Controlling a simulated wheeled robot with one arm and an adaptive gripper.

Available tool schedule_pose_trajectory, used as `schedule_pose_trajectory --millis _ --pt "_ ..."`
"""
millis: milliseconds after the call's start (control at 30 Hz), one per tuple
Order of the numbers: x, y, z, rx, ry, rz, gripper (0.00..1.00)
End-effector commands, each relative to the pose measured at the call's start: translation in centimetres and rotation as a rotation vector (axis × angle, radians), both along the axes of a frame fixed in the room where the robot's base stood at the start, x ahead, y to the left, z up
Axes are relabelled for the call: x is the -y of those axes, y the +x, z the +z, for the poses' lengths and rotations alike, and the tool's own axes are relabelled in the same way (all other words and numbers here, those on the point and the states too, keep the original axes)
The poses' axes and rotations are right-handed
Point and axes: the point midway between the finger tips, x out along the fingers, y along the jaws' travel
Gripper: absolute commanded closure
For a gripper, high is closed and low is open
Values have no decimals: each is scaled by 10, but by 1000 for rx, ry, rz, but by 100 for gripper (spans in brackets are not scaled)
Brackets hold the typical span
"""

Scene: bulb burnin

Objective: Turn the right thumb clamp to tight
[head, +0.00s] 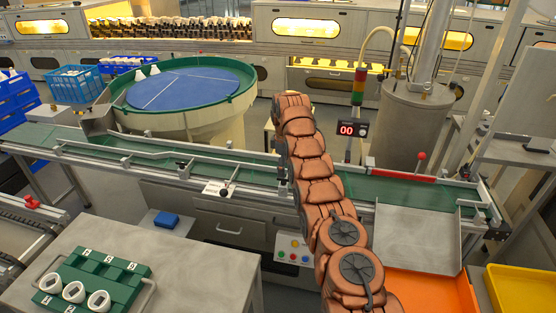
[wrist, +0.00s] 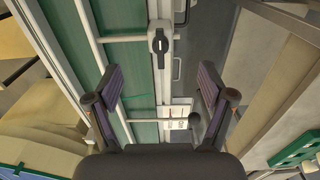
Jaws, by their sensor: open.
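The thumb clamp (wrist: 160,43) shows in the wrist view as a black lever with a pale line, on a light mount on the conveyor's guide rail. Its lever lies roughly along the rail. My gripper (wrist: 160,70) is open and empty. Its two purple-padded fingers stand wide apart to the left and right, with the clamp centred ahead of their tips and not touched.
A black ball knob (wrist: 194,118) stands by a white label near the rail. A red-knobbed lever (head: 421,156) is at the conveyor's right. A green tray (head: 105,263) with white parts lies on the table at front left. A display (head: 352,129) reads 00.

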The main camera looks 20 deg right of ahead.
Motion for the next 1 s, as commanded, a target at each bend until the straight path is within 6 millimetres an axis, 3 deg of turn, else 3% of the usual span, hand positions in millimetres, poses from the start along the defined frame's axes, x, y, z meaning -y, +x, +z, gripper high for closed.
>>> schedule_pose_trajectory --millis 233,1000 --pt "-2 0 29 -2 -1 2 19" --pt "-24 -24 75 -25 1 -120 19"
